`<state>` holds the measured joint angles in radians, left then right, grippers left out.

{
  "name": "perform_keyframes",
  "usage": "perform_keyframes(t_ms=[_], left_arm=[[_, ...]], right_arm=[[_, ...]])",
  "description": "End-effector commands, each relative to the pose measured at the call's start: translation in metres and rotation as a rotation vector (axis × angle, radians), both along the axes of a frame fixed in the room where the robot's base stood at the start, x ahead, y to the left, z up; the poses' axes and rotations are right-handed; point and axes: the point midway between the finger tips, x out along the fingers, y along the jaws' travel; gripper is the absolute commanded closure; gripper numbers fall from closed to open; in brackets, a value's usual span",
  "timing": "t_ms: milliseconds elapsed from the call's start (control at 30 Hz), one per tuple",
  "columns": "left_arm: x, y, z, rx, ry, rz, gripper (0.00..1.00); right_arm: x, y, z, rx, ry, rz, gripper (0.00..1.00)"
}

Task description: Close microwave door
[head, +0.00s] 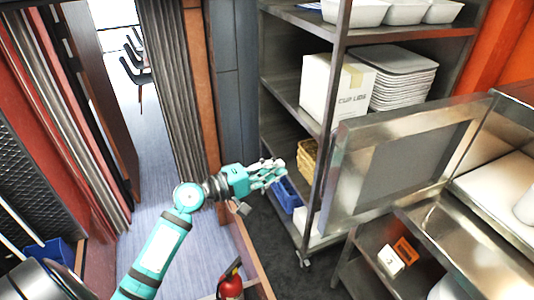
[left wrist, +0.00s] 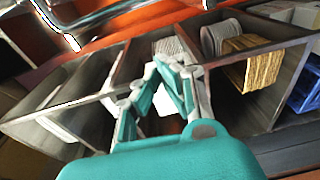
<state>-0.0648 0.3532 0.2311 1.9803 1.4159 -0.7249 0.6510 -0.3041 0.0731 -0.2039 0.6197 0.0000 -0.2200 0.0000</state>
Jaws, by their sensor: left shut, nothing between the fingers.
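The microwave door (head: 412,160) is a steel-framed panel with a grey window. It stands wide open, swung out to the left of the microwave (head: 498,190), whose pale interior shows at the right edge. My left gripper (head: 280,172) is shut and empty, left of the door's free edge and apart from it in the head view. In the left wrist view its teal fingers (left wrist: 170,68) come together with nothing between them. My right gripper is not in view.
A metal shelf rack (head: 330,120) with a white box (head: 335,88), stacked trays (head: 402,75) and a blue crate (head: 287,195) stands behind the gripper and door. A steel counter (head: 470,245) is below the microwave. A red fire extinguisher (head: 230,283) stands low in front.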

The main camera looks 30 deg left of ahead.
Motion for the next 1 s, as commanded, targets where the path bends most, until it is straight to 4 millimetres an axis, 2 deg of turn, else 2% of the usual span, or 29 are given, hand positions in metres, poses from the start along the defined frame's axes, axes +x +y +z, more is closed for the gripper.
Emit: perform_keyframes(t_ms=[33,100,233,667,800,1000], left_arm=[[-0.002,-0.003,0.011,-0.013,-0.013,-0.013,1.00],[-0.001,-0.006,0.018,-0.024,-0.022,-0.021,1.00],[0.010,-0.012,0.020,-0.027,-0.022,-0.021,1.00],[0.081,-0.056,0.021,-0.025,-0.021,-0.019,1.00],[0.066,-0.069,0.020,-0.023,-0.019,-0.019,1.00],[0.052,-0.080,0.018,-0.022,-0.019,-0.019,1.00]], right_arm=[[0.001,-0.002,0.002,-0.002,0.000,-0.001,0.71],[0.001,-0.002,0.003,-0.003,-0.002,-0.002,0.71],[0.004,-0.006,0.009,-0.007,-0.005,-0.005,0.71],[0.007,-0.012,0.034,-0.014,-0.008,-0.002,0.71],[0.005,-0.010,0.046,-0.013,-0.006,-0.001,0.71],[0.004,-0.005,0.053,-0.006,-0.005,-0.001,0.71]])
